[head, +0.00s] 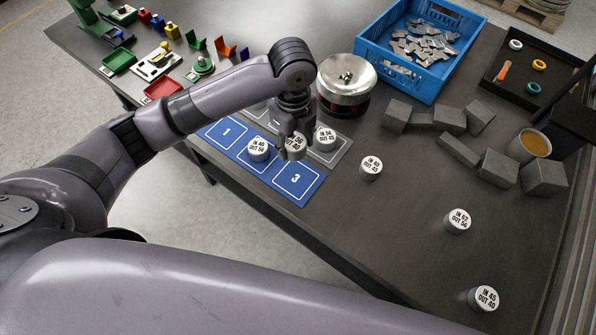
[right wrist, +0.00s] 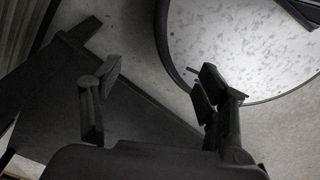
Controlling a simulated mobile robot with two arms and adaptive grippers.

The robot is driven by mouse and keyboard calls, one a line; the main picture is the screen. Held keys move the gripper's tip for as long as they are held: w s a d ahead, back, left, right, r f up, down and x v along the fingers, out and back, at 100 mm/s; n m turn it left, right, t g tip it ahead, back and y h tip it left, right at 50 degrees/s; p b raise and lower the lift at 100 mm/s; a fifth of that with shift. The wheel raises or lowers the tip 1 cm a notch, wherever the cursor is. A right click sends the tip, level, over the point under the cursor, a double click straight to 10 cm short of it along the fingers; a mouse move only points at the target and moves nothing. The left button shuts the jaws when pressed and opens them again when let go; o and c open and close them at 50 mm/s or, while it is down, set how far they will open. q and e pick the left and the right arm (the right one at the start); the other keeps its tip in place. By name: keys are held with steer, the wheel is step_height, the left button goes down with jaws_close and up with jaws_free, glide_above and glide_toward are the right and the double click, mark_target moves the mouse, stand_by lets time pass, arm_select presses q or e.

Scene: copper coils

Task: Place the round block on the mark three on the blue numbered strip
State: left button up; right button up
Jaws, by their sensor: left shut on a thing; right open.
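The blue numbered strip (head: 274,184) lies on the dark table, with 1 and 3 readable. The middle mark is covered by a round block (head: 258,149) labelled IN 40 OUT 56. Mark three (head: 296,180) is bare. My left gripper (head: 291,142) is shut on a white-topped round block (head: 295,148), its label partly hidden by the fingers. This block appears over the edge between blue and grey strips, up and left of the 3; its height is unclear. My right gripper (right wrist: 155,85) is open and empty in the right wrist view.
Another round block (head: 325,138) stands on the grey strip (head: 335,157). Further round blocks (head: 371,167), (head: 458,220) and (head: 485,298) stand right. Table right of mark three is clear.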

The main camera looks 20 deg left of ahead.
arm_select(q)
glide_above(295, 178)
step_height(295, 178, down, 9)
steer(key=shift+d+f+p, duration=0.1)
steer(key=shift+p, duration=0.35)
step_height(295, 178, down, 4)
steer(key=shift+f, duration=0.15)
steer(key=o, duration=1.1)
steer(key=shift+c, duration=0.2)
steer(key=shift+o, duration=1.3)
arm_select(e)
steer(key=shift+s+d+r, duration=0.25)
steer(key=shift+d+r, duration=0.15)
steer(key=shift+r, duration=0.3)
steer(key=shift+d, duration=0.1)
